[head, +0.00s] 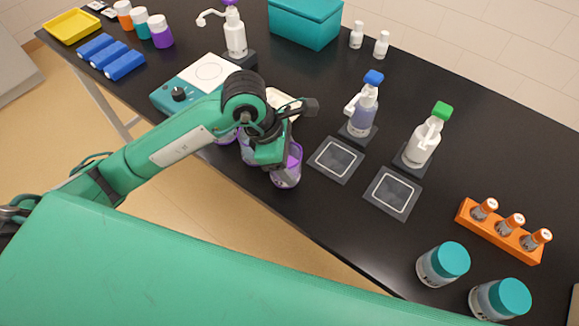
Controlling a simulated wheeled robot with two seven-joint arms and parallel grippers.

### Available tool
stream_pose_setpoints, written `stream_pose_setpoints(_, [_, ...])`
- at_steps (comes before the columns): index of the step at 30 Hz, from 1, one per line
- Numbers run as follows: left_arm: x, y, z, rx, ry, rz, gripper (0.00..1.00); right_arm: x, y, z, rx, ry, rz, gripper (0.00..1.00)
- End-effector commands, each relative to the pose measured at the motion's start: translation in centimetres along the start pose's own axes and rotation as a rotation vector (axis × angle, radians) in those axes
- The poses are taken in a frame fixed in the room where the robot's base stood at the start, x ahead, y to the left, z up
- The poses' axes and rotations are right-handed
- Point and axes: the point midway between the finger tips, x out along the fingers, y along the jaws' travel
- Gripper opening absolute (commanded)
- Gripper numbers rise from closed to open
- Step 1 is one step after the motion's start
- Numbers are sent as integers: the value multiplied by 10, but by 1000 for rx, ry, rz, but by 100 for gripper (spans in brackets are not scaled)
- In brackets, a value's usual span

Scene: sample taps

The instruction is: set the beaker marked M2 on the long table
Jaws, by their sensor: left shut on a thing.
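My left gripper (275,160) is shut on a clear beaker (287,172) with a purple rim, at the front edge of the long black table (330,205). The gripper and wrist cover much of the beaker, and no M2 mark can be read on it. I cannot tell whether its base touches the table. More purple-tinted clear ware (246,150) shows just left of it, partly hidden behind my arm. My right gripper is not in view.
Two square pads (336,160) (392,193) lie right of the beaker, before a blue-topped bottle (364,108) and a green-topped bottle (424,141). A hotplate (165,97) stands behind my arm. An orange rack (490,236) and teal-lidded jars (443,264) are at right.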

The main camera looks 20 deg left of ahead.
Motion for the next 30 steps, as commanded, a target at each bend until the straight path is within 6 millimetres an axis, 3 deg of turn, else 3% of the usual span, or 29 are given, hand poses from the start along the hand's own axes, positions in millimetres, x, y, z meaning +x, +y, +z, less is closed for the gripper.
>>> stream_pose_setpoints(7, [28, -1, -12, -1, 1, -2, 33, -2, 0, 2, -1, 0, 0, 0])
stream_pose_setpoints(20, [33, 0, -14, 1, 0, 0, 33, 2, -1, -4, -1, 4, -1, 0])
stream_pose_setpoints(21, [33, 0, -14, 1, 1, 0, 63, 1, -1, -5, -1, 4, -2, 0])
stream_pose_setpoints(24, [32, 0, -14, 1, 1, -1, 80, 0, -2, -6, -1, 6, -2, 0])
stream_pose_setpoints(30, [32, 0, -14, 0, 1, -1, 80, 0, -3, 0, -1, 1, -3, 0])
